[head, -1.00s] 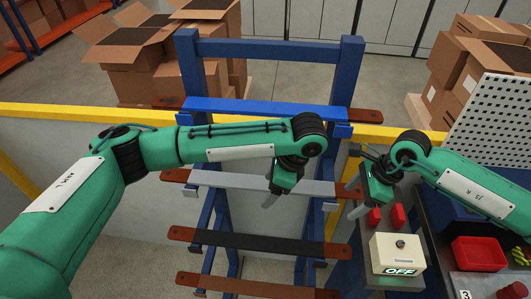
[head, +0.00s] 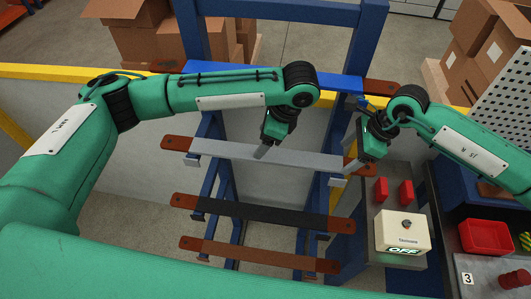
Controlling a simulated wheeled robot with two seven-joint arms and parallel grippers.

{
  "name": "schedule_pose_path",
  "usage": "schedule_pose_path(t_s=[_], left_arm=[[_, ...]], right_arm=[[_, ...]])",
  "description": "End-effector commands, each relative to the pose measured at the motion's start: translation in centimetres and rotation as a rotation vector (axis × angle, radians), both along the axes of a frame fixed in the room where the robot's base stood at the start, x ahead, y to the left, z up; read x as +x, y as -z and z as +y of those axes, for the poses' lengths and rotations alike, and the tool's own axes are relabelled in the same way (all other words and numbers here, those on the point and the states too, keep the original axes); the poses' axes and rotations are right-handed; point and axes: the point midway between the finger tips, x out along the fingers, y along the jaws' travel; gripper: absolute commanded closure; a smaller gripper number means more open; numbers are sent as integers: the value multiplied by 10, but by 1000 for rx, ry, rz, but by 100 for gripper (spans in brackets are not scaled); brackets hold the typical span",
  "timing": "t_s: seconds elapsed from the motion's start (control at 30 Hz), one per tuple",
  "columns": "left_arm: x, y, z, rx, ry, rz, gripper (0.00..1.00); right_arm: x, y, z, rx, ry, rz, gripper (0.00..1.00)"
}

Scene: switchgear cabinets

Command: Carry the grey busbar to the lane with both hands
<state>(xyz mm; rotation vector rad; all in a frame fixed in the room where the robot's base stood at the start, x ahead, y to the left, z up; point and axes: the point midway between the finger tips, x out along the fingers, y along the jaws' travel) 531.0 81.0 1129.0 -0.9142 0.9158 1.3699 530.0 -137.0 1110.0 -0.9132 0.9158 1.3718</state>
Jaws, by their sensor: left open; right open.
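The grey busbar (head: 228,149) lies across the blue rack (head: 338,208), with red-brown ends showing at both sides. My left gripper (head: 262,153) is open, pointing down at the middle of the grey bar; its fingertip overlaps the bar in the picture, and I cannot tell if they touch. My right gripper (head: 351,170) is open, by the bar's right end, which it partly hides. Contact there is unclear too. I cannot make out which part of the scene is the lane.
A blue bar (head: 325,82) lies behind the grey one; a black bar (head: 265,213) and a brown bar (head: 262,255) lie in front. A switch box marked OFF (head: 402,232) and a red bin (head: 486,237) stand at right. Cardboard boxes (head: 475,50) stand behind.

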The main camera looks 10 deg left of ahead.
Motion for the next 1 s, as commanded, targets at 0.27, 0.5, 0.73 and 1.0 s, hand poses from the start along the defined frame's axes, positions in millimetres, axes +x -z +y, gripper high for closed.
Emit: schedule_pose_path(t_s=[0.27,0.5,0.73,1.0], left_arm=[[0,-1,52,1,-4,-2,29],[-1,11,88,2,-2,3,29],[0,38,99,2,-2,2,29],[0,46,102,1,-1,0,29]], right_arm=[[0,-1,44,1,-3,-1,29],[0,2,80,1,-3,-1,29],[0,19,96,-1,1,2,29],[0,27,99,-1,0,-1,29]])
